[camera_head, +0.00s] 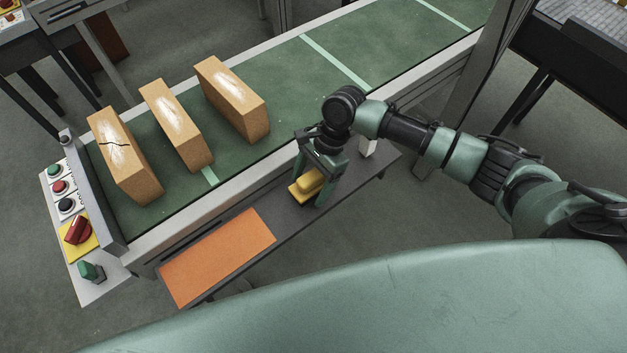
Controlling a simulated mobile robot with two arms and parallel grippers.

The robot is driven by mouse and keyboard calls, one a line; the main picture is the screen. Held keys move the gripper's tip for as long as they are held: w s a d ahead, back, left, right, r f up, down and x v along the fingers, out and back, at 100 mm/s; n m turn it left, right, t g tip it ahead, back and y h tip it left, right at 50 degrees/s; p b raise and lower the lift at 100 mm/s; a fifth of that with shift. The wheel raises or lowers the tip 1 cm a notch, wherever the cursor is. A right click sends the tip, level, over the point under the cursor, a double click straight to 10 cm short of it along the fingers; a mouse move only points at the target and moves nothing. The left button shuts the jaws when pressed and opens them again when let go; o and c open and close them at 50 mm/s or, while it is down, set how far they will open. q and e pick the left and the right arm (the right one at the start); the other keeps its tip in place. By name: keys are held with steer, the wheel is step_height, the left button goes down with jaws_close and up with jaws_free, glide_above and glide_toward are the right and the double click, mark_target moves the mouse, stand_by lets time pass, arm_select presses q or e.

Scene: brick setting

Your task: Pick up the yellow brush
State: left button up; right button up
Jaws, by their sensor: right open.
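The yellow brush (309,184) lies on the dark narrow shelf (285,217) along the near side of the conveyor. My right gripper (318,182) is over the brush, pointing down, with its fingers apart on either side of the brush's upper part. The gripper hides part of the brush, and I cannot tell whether the fingers touch it. My left gripper is not in view.
Three tan bricks with whitish patches stand on the green conveyor belt (285,85); the leftmost brick (124,155) has a dark crack. An orange mat (217,257) lies on the shelf to the left. A button panel (66,205) is at far left. A small white block (368,146) is right of the gripper.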

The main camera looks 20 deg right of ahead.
mark_target(310, 177)
steer(key=c, duration=1.6)
step_height(310, 177, up, 20)
steer(key=shift+b, duration=0.3)
